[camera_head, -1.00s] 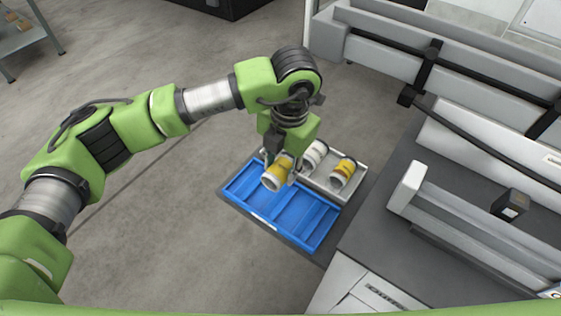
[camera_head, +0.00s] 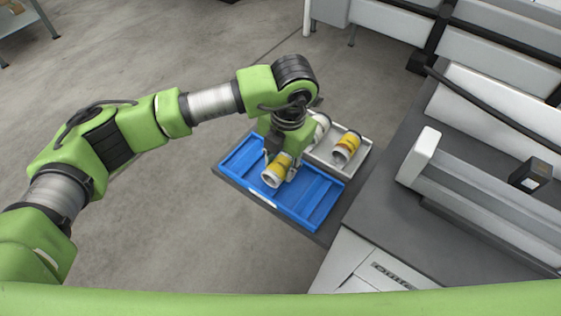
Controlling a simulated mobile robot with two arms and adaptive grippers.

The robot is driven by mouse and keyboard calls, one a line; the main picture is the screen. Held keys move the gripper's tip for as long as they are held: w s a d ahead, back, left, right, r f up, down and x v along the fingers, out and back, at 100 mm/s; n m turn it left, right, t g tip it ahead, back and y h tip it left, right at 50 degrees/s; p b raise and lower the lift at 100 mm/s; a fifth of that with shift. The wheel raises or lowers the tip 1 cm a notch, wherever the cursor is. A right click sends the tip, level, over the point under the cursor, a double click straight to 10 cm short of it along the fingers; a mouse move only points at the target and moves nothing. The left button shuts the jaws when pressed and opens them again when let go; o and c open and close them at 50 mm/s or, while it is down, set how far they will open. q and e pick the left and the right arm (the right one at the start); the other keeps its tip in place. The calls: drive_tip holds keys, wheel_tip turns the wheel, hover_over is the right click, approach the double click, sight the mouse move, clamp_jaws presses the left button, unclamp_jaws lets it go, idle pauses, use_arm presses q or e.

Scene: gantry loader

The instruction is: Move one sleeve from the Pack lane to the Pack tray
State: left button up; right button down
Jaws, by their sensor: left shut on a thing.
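My left gripper (camera_head: 279,158) is shut on a yellow-and-white sleeve (camera_head: 271,180). The sleeve is tilted, with its open white end facing the front left, over the middle of a blue divided tray (camera_head: 315,208). I cannot tell whether it touches the tray floor. The visible blue compartments are empty. A grey tray (camera_head: 366,158) stands right behind the blue one. It holds a sleeve with a yellow band (camera_head: 346,147) and a mostly white sleeve (camera_head: 322,125), partly hidden by my gripper. I cannot read which is the Pack lane or Pack tray. My right gripper is out of view.
Both trays rest on a dark ledge (camera_head: 327,227) beside a dark-topped machine counter (camera_head: 375,215). A white upright rail end (camera_head: 420,155) and a small black box (camera_head: 531,174) stand on the counter. A shelf rack (camera_head: 20,22) is far left. The floor at left is clear.

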use_arm(q)
drive_tip(key=shift+f, duration=0.4)
drive_tip(key=shift+r, duration=0.1)
drive_tip(key=o, duration=1.5)
wheel_tip(320, 180, up, 18)
drive_tip(key=p, duration=0.1)
drive_tip(key=shift+s+d+p, duration=0.35)
drive_tip(key=shift+d, duration=0.1)
